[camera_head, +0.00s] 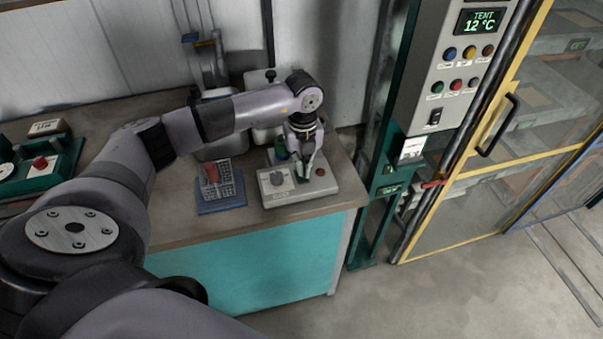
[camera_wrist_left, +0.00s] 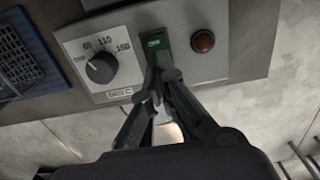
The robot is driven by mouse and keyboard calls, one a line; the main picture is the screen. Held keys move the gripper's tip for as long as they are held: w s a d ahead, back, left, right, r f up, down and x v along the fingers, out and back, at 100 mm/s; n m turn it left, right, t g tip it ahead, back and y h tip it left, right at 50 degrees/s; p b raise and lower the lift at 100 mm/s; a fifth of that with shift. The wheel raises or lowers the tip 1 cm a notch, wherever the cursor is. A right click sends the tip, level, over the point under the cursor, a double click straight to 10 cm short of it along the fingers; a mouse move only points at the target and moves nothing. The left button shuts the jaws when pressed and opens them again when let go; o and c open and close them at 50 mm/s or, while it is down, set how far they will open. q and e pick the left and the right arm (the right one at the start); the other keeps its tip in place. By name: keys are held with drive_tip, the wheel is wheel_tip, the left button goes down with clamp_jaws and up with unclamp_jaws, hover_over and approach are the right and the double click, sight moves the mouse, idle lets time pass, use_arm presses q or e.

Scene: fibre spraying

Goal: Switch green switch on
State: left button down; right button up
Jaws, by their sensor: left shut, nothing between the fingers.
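The green switch (camera_wrist_left: 154,42) sits on a grey control box (camera_head: 272,199), between a dial (camera_wrist_left: 100,68) marked with numbers and a red round button or lamp (camera_wrist_left: 203,41). My left gripper (camera_wrist_left: 163,72) is shut and empty, with its fingertips at the lower part of the switch. I cannot tell whether they press on it. In the head view, my left gripper (camera_head: 303,178) points down over the box and hides the switch. My right gripper is not in view.
A blue tray with a grid rack (camera_head: 222,207) stands left of the box on the workbench. A tall control cabinet (camera_head: 425,90) with buttons and a display reading 12 °C stands at right, beside a yellow-framed glass door (camera_head: 480,165). A green device (camera_head: 40,168) sits far left.

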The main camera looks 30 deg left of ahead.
sight(303, 177)
use_arm(q)
drive_tip(key=shift+s+f+b, duration=0.1)
drive_tip(key=shift+f+b, duration=0.65)
drive_tip(key=shift+f, duration=0.3)
idle(0.4)
drive_tip(key=shift+r, duration=0.15)
drive_tip(key=shift+r+p, duration=0.6)
drive_tip(key=shift+p, duration=0.1)
drive_tip(key=shift+r+p, duration=1.75)
drive_tip(key=shift+r, duration=1.05)
drive_tip(key=shift+d+f, duration=0.1)
